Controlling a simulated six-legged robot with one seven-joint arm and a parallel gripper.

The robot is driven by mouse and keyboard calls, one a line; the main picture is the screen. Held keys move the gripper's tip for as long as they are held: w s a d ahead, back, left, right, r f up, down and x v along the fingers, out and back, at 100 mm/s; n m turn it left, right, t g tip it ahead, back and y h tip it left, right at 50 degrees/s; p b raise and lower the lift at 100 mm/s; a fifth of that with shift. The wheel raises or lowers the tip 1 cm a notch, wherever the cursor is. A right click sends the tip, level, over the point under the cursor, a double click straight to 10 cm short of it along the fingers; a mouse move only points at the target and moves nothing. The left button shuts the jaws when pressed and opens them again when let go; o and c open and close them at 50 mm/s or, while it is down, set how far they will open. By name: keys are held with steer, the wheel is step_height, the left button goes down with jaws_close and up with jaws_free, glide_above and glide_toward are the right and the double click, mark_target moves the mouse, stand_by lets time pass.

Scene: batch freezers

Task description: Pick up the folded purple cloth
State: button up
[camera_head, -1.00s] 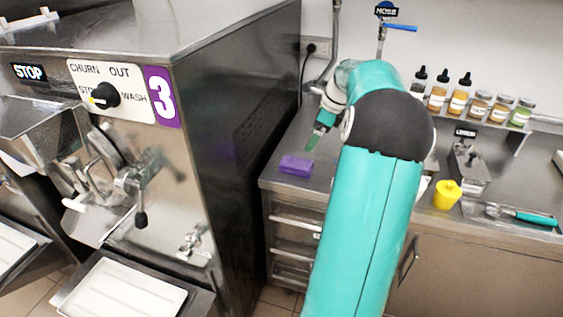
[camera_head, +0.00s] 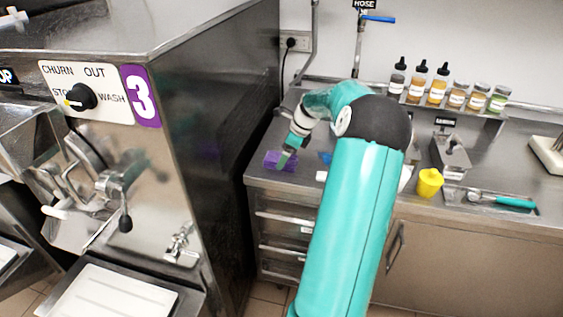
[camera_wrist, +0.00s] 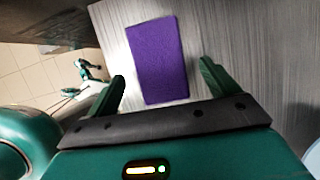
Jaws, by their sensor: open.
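The folded purple cloth (camera_head: 275,160) lies flat on the steel counter, near its left front corner, beside the freezer numbered 3. In the wrist view the cloth (camera_wrist: 158,60) is a purple rectangle just beyond the fingertips. My gripper (camera_head: 288,155) is right at the cloth in the head view, partly covering its right side. In the wrist view my gripper (camera_wrist: 162,80) is open, one finger to the left of the cloth's near end and one to the right. Nothing is between the fingers except the cloth's near part; I cannot tell the height above it.
The freezer (camera_head: 215,130) stands close on the left, past the edge of the counter (camera_head: 340,185). A yellow cup (camera_head: 429,183), a tray with a teal-handled tool (camera_head: 510,201) and several bottles (camera_head: 438,86) are to the right.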

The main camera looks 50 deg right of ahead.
steer(key=shift+x, duration=1.1)
steer(key=shift+w, duration=0.15)
steer(key=shift+c, duration=0.5)
steer(key=c, duration=1)
steer(key=shift+o, duration=0.2)
steer(key=shift+r, duration=0.1)
steer(key=shift+r, duration=0.4)
step_height(320, 180, up, 2)
steer(key=shift+r, duration=0.1)
steer(key=s+a+r, duration=0.9)
steer(key=s+r, duration=0.1)
steer(key=shift+s, duration=0.4)
